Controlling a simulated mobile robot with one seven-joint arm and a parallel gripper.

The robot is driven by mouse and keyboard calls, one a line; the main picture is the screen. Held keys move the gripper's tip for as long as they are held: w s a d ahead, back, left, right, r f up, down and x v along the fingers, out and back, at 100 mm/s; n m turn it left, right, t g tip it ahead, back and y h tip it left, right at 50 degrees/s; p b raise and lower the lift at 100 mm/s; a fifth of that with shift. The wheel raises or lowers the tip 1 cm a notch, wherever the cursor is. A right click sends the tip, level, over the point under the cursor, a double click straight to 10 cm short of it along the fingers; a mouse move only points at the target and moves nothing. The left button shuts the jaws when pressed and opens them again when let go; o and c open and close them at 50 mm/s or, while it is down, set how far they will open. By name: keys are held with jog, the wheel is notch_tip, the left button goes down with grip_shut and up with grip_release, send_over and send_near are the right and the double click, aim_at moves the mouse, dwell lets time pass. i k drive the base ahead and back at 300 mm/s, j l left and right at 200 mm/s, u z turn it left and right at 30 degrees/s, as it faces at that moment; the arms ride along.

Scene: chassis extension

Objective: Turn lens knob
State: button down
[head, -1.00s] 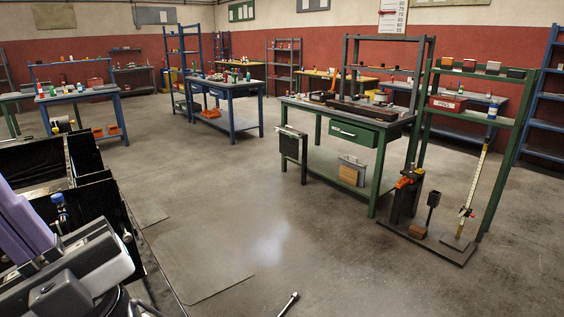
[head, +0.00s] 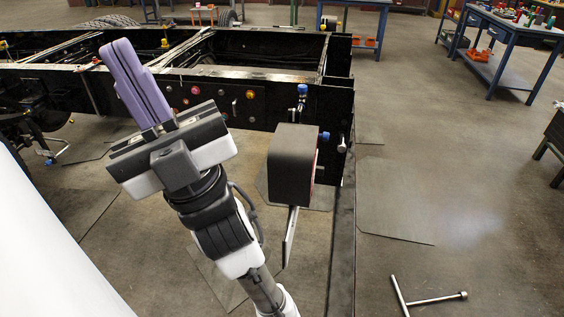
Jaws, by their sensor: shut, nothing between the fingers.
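My gripper (head: 120,46) is raised in front of the black chassis frame (head: 75,72), its purple fingers together and pointing up, with nothing between them. Several small round knobs or lenses sit on the frame's side plate to the right of the fingers: a red one (head: 195,90) and an amber one (head: 250,94) show clearly. The gripper is apart from them in the picture. A blue knob (head: 325,135) sticks out by a dark grey box on the right. I cannot tell which of these is the lens knob.
The dark grey box (head: 292,160) stands on a post right of my arm. A blue-topped fitting (head: 302,90) sits on the frame's corner. A T-shaped metal bar (head: 430,299) lies on the floor at lower right. Blue workbenches (head: 505,55) stand behind; floor between is clear.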

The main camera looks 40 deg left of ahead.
aim_at(325, 136)
jog(key=i+l+u, duration=0.15)
jog(key=l+u, duration=0.15)
jog(key=u, duration=0.2)
jog(key=i+l+u, duration=0.1)
jog(key=l+u, duration=0.35)
jog(key=i+l+u, duration=0.15)
jog(key=l+u, duration=0.25)
jog(key=l+z, duration=0.15)
jog(key=l, duration=0.8)
jog(key=i+l+z, duration=0.1)
jog(key=i+l, duration=0.3)
jog(key=i, duration=0.05)
